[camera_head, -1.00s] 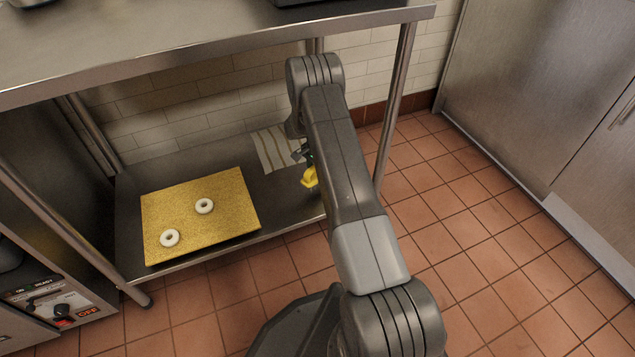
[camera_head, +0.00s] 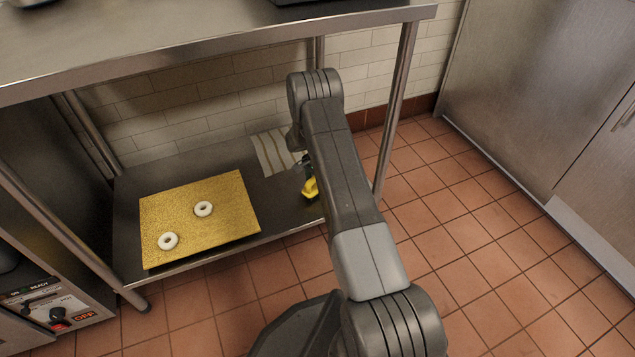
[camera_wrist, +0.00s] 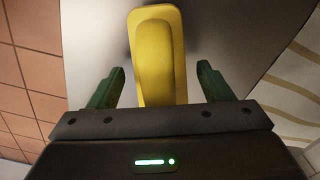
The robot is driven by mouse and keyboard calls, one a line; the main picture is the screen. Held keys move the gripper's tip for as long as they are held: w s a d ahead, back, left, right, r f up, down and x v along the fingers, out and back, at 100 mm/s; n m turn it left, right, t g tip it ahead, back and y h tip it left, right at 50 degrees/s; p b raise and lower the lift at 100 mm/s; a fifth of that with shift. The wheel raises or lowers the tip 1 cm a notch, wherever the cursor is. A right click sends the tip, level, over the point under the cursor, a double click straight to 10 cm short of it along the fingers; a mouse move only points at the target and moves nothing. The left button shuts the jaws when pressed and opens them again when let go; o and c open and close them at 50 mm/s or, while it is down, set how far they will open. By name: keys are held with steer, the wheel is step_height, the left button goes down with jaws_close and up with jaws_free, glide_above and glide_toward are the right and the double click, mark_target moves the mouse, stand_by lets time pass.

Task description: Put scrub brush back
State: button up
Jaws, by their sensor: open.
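The scrub brush (camera_head: 310,188) shows as a small yellow shape on the lower steel shelf, partly hidden behind my arm in the head view. In the wrist view its yellow body (camera_wrist: 158,60) lies lengthwise between my two green fingers. My gripper (camera_wrist: 160,85) is open, with one finger on each side of the brush and a visible gap on both sides. In the head view my gripper is mostly hidden by my arm; only a dark part shows just above the yellow.
A striped cloth (camera_head: 272,152) lies behind the brush. The table's right leg (camera_head: 395,110) stands close to my arm. The steel worktop (camera_head: 200,40) overhangs the shelf.

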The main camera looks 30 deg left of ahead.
step_height(320, 180, up, 12)
steer(key=p, duration=0.4)
steer(key=shift+r, duration=0.15)
stand_by(0.4)
